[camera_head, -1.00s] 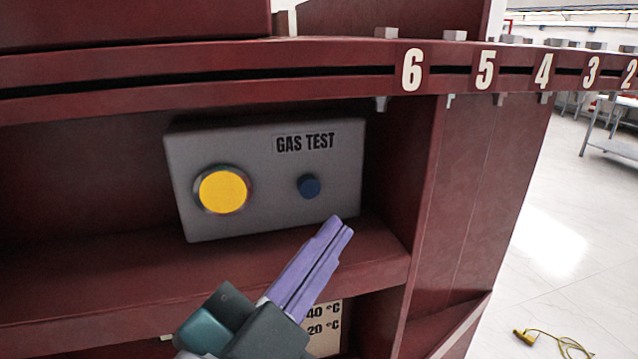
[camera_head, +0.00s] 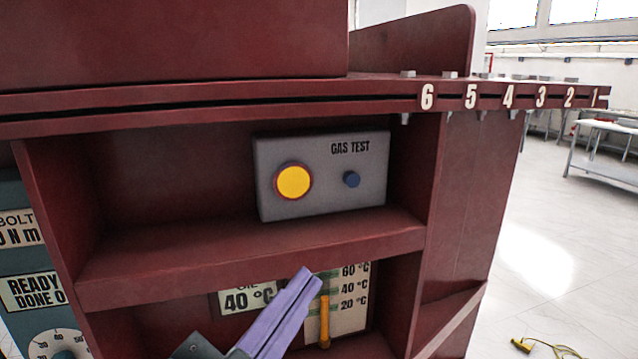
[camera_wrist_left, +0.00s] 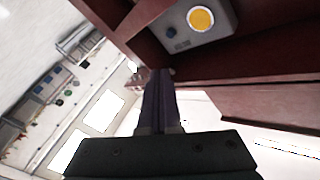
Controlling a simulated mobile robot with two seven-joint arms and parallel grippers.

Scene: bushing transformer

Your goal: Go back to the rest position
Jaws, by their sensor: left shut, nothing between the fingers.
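My left gripper (camera_head: 284,308) comes in from the bottom of the head view, its two purple fingers closed together with nothing between them. It is below and in front of the grey gas test box (camera_head: 322,210), apart from it. The box sits on a shelf of the dark red transformer (camera_head: 200,262) and has a yellow round button (camera_head: 293,181) and a blue knob (camera_head: 352,179). In the left wrist view the purple fingers (camera_wrist_left: 160,92) point toward the shelf, and the box (camera_wrist_left: 215,32) shows beyond them. My right gripper is not in view.
Below the shelf are an oil temperature scale (camera_head: 348,300) and an orange-yellow upright part (camera_head: 324,322). Dial panels (camera_head: 35,290) stand at the left. A yellow cable (camera_head: 545,346) lies on the floor at the right. The pale floor (camera_head: 540,250) there is otherwise largely clear.

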